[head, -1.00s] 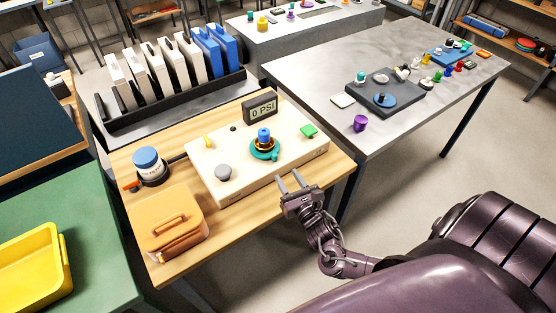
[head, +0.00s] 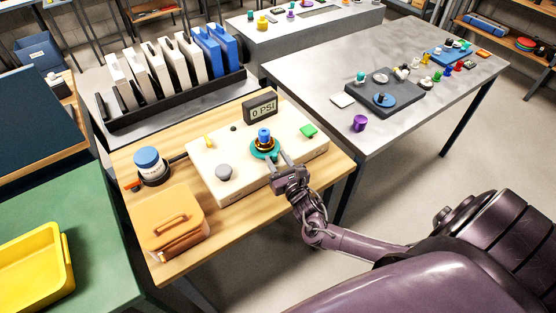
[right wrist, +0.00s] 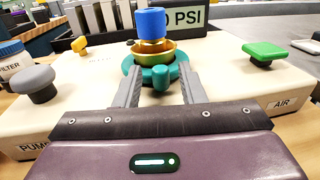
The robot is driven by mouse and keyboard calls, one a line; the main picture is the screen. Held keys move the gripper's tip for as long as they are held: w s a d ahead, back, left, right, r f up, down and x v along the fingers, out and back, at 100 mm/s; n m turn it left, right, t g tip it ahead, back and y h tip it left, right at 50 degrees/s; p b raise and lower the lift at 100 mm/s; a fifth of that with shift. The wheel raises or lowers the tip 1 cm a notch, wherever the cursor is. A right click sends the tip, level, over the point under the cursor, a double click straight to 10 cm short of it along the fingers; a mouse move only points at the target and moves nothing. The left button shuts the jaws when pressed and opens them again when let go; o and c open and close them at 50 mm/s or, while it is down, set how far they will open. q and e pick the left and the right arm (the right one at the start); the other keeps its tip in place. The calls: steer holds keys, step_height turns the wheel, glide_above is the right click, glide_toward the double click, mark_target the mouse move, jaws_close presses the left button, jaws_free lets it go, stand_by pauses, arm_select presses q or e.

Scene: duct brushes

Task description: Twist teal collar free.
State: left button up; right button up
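The teal collar (head: 262,151) is a ring around the base of a brass fitting with a blue top (head: 264,135), on the cream panel (head: 232,185). In the right wrist view the teal collar (right wrist: 136,72) has a rounded teal lug (right wrist: 161,77) facing me. My right gripper (head: 279,160) is open, its two grey fingers pointing at the collar. In the right wrist view the fingers (right wrist: 161,80) stand on either side of the lug, with gaps. I cannot tell whether either finger touches the collar. My left gripper is not in view.
The panel carries a grey knob (head: 223,172), a green knob (head: 308,131) and a yellow lever (head: 209,140). A gauge (head: 260,108) reading 0 PSI stands behind. A filter jar (head: 148,164) and an orange case (head: 172,222) stand left on the wooden table (head: 226,220).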

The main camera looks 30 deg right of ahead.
mark_target(289, 150)
jaws_close()
steer(key=shift+d, duration=0.1)
steer(key=shift+d+n+y+b, duration=0.3)
steer(key=shift+d+n+y, duration=0.3)
steer(key=shift+y, duration=0.5)
steer(key=shift+w+d+f+n+y+b, duration=0.15)
steer(key=shift+d+n+y+b, duration=0.35)
steer(key=shift+n+y, duration=0.45)
steer(key=d+n+g+y+b, duration=0.1)
steer(key=y+b, duration=0.1)
steer(key=b, duration=0.1)
steer(key=w+d+n+g+y+b, duration=0.1)
steer(key=n+y+b, duration=0.1)
steer(key=y+b, duration=0.1)
steer(key=d+n+y+b, duration=0.1)
steer(key=n+y+b, duration=0.1)
steer(key=y+b, duration=0.1)
steer(key=shift+w+f+g+b, duration=0.15)
steer(key=shift+w+g+b, duration=0.25)
steer(key=shift+b, duration=0.35)
steer(key=shift+w+d+r+n+g+y+b, duration=0.1)
steer(key=shift+d+r+n+g+y+b, duration=0.15)
steer(key=shift+n+g+y+b, duration=0.45)
steer(key=shift+m+t, duration=0.25)
steer(key=shift+t, duration=0.05)
